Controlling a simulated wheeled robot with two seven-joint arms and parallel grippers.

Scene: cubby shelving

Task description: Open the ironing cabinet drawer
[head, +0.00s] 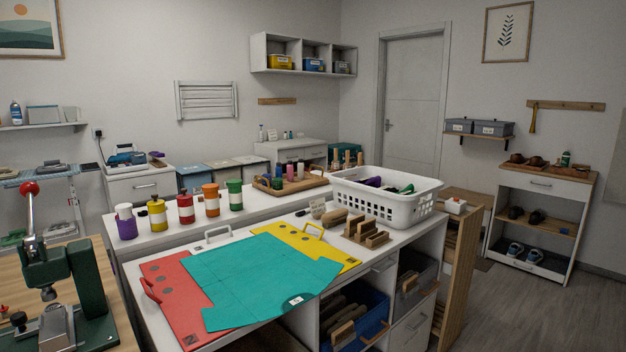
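A low white cabinet (118,187) stands against the back wall at the left in the head view. What looks like a teal and white iron (125,157) rests on its top. A drawer front (141,187) with a bar handle (145,186) faces the room and looks shut. The lower part of this cabinet is hidden behind the white worktable. Another white cabinet (290,148) with a drawer stands further right along the back wall. Neither of my grippers shows in the view.
A white worktable (420,229) with a teal sheet (260,280), coloured bottles and a white basket (385,197) fills the middle. A green press (70,285) stands on a wooden table at the near left. Open floor (530,300) lies at the right, before a shoe rack (540,215).

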